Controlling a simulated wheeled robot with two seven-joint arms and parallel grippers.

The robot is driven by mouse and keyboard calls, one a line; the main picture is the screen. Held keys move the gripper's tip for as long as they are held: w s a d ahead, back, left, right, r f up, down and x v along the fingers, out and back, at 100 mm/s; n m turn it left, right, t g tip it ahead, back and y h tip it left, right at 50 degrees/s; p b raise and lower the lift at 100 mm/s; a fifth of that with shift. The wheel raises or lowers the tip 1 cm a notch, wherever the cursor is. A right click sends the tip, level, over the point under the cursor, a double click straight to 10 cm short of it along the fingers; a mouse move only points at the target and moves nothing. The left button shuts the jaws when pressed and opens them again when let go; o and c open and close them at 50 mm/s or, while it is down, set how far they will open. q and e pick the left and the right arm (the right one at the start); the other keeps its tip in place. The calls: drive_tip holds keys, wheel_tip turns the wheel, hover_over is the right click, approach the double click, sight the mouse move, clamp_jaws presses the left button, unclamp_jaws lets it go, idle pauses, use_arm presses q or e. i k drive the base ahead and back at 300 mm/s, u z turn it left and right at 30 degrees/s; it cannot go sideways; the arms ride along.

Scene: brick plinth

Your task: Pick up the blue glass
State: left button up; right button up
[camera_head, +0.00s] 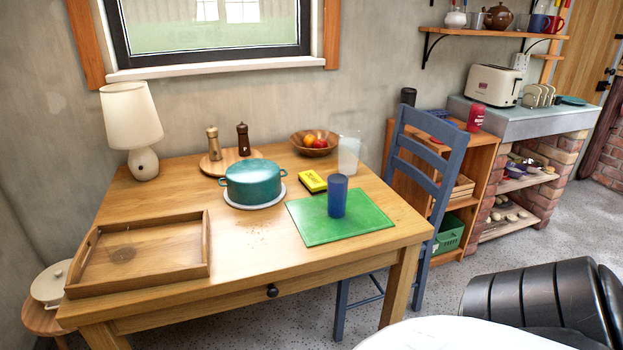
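The blue glass (337,197) stands upright on a green mat (310,232) near the right side of the wooden table (240,254). It looks slightly see-through, and nothing touches it from above. A yellow box-like item (312,181) lies just behind and left of it. A clear pitcher-like vessel (349,153) stands behind it. Neither of my grippers shows in the view.
A teal pot (253,182) sits left of the mat, with a fruit bowl (315,145) and two mills behind. A wooden tray (140,253) is at the table's left, near a lamp (131,120). A blue chair (425,165) stands at the table's right side.

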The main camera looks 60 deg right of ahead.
sight(337, 197)
drive_tip(key=z, duration=0.8)
drive_tip(key=i, duration=1.1)
drive_tip(key=z, duration=1.1)
